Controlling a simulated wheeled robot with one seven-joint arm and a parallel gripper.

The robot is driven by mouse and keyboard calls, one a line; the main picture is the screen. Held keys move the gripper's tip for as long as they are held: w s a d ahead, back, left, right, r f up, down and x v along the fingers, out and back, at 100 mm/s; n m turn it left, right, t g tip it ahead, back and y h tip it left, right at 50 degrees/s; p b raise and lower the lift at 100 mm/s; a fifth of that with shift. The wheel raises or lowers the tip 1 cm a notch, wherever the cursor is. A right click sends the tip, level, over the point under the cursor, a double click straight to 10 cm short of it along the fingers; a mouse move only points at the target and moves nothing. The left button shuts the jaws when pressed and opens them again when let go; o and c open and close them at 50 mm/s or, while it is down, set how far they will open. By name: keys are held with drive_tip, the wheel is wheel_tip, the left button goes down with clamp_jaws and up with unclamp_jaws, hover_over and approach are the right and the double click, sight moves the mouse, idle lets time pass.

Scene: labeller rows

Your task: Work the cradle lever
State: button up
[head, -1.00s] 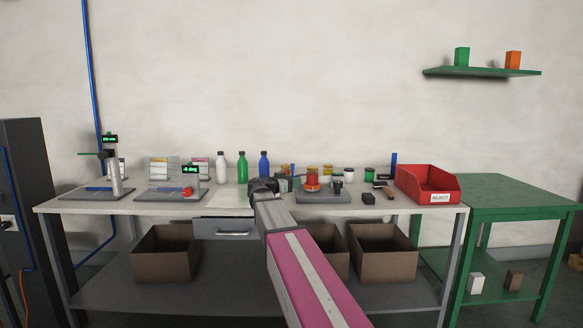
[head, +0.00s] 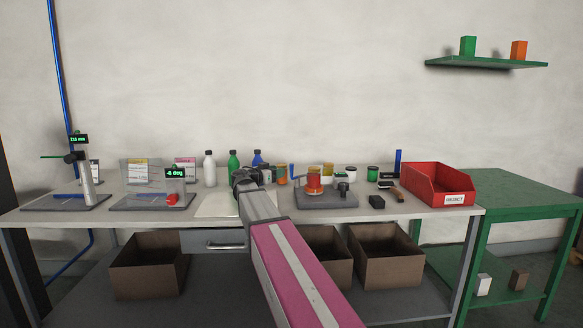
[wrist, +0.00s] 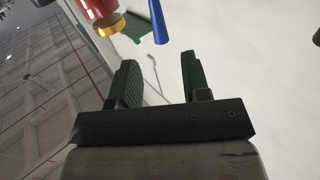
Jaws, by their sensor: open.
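A grey cradle base (head: 325,201) stands on the bench right of my gripper (head: 264,173), with a red-orange jar (head: 313,184) on it. A thin blue upright handle (head: 293,172), apparently the lever, shows at its left rear. In the wrist view a blue bar (wrist: 159,22), probably the same handle, lies beyond my gripper (wrist: 160,63). The green-padded fingers are apart with nothing between them. The bar is ahead of the fingertips, with a gap. A red jar with a gold rim (wrist: 108,25) is at upper left there. My arm hides part of the bench.
Bottles (head: 210,169) and small jars stand behind my gripper. A red reject bin (head: 438,185) is at the bench's right end. Two stands with displays (head: 175,174) are at left. The bench's front right is mostly clear.

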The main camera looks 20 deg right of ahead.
drive_tip(key=x, duration=1)
drive_tip(key=shift+w+d, duration=0.1)
drive_tip(key=shift+d, duration=0.2)
clamp_jaws()
